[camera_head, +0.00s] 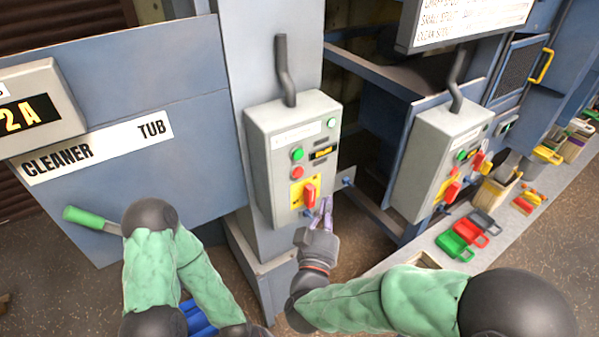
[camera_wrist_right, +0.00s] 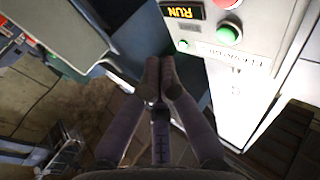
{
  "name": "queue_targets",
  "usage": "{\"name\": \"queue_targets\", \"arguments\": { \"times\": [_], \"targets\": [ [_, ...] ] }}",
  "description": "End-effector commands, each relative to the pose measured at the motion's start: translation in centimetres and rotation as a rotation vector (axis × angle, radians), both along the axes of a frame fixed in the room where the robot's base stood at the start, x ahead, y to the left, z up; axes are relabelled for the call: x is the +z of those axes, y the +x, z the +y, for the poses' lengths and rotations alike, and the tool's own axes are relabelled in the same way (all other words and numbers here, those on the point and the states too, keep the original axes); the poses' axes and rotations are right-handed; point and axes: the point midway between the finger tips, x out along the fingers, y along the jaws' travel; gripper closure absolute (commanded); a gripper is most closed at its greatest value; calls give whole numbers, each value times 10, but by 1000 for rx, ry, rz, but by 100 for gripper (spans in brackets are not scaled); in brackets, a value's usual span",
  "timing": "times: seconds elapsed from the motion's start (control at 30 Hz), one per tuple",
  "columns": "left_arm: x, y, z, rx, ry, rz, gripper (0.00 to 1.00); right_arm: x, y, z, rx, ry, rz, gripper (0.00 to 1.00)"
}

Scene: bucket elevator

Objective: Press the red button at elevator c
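A grey control box (camera_head: 260,150) on the nearer column carries a red button (camera_head: 297,172) below a green one (camera_head: 297,153), and a red rotary switch (camera_head: 309,194) on a yellow plate. Its label is too small to read. A second box (camera_head: 425,150) of the same kind stands to its right. My right gripper (camera_head: 326,203) is at the near box's lower right corner, below the buttons. In the right wrist view its fingers (camera_wrist_right: 161,75) are together and empty, with a red button (camera_wrist_right: 227,4) at the top edge. My left gripper is not in view.
A shelf (camera_head: 497,245) at the right bears green, red and dark padlock-like items. A bent grey conduit (camera_head: 285,70) rises from the near box. A green-handled lever (camera_head: 83,217) sticks out at the left. A blue rail (camera_head: 372,212) runs between the boxes.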

Motion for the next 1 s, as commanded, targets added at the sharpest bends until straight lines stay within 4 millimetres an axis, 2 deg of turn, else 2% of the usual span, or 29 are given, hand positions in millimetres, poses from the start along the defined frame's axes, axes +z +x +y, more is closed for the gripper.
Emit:
{"name": "queue_targets", "arguments": {
  "times": [0.27,0.7,1.0],
  "targets": [
    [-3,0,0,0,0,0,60,0,11,8,0,1,0,100],
    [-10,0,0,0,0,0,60,-1,54,39,1,2,0,100],
    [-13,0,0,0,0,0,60,-1,70,51,1,1,1,100]
  ]
}}
